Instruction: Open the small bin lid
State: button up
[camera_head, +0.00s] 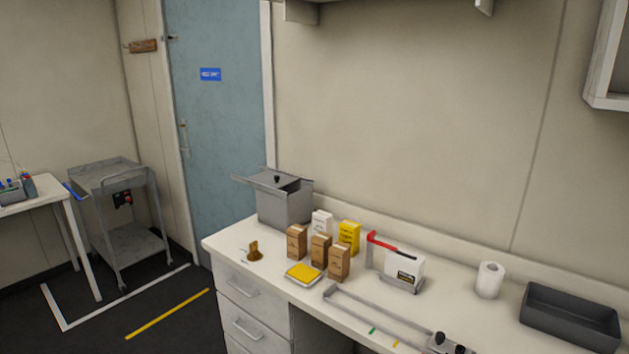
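The small bin (284,208) is a grey box at the back left of the white counter, against the wall. Its grey lid (292,185) lies across the top, with a small black knob (277,179) on it. A flat edge sticks out past the bin on the left. I cannot tell whether the lid is fully seated. My gripper is not in view.
Brown cartons (297,242), a white carton (322,222) and a yellow carton (349,237) crowd the bin's front right. A small brown item (253,252) and a yellow-topped pad (303,274) lie nearby. A paper roll (489,280) and dark tray (569,318) stand farther right.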

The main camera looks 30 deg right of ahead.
aim_at(271, 178)
jog(key=z, duration=0.2)
jog(key=k, duration=0.8)
jog(key=z, duration=0.25)
jog(key=i, duration=0.85)
jog(key=u, duration=0.5)
jog(key=i, duration=0.7)
jog(key=u, duration=1.05)
jog(key=i, duration=0.8)
jog(key=u, duration=0.5)
